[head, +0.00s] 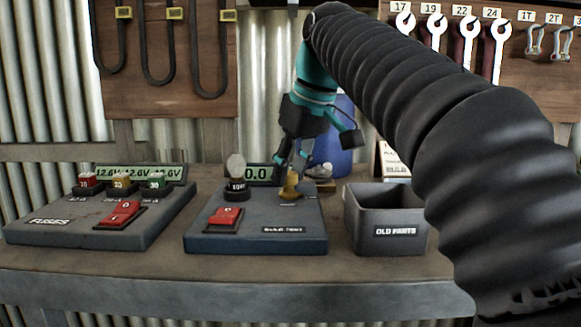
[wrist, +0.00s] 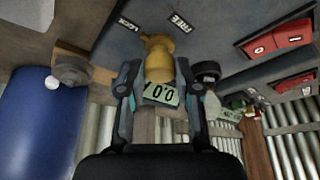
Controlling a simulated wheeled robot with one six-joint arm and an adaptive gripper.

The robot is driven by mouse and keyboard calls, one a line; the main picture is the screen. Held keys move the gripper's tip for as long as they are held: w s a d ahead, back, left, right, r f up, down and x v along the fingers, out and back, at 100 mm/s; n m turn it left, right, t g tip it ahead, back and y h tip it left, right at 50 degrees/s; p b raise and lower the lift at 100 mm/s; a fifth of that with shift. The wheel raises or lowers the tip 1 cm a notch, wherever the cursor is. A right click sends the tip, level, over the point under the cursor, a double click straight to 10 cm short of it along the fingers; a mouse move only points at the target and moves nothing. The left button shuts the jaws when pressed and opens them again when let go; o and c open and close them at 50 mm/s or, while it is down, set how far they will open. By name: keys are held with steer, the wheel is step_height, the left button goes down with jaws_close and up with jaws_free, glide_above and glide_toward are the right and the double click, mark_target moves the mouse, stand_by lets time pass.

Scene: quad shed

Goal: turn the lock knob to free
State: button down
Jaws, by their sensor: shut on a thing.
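The lock knob (head: 290,188) is a yellow knob near the back right of the dark bulb test box (head: 255,243). In the wrist view the knob (wrist: 158,60) sits between the two fingers of my gripper (wrist: 157,78), which is shut on it. A LOCK label (wrist: 130,25) and a FREE label (wrist: 179,23) show on the box beside the knob. The knob's narrow end lies between the two labels; I cannot tell its exact setting. In the head view my gripper (head: 291,172) reaches down to the knob from above.
A red switch (head: 225,220) and a round bulb (head: 236,168) in its socket stand left of the knob. The grey old parts bin (head: 362,238) is close on the right. A fuse box (head: 95,230) sits at the left. A blue container (head: 343,140) stands behind my gripper.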

steer(key=m+p, duration=0.1)
steer(key=m, duration=0.1)
steer(key=m+t+h+p, duration=0.1)
steer(key=m, duration=0.1)
steer(key=shift+a+r+h+p, duration=0.15)
steer(key=shift+h+p, duration=0.15)
steer(key=m+h+p, duration=0.1)
steer(key=m, duration=0.3)
steer(key=shift+a, duration=0.1)
steer(key=m+h, duration=0.2)
steer(key=m, duration=0.2)
steer(key=shift+a+m, duration=0.1)
steer(key=shift+m, duration=0.2)
steer(key=m+h, duration=0.1)
steer(key=m, duration=0.1)
steer(key=m+g, duration=0.1)
steer(key=m, duration=0.1)
steer(key=shift+m+h, duration=0.4)
steer(key=c, duration=0.8)
jaws_free()
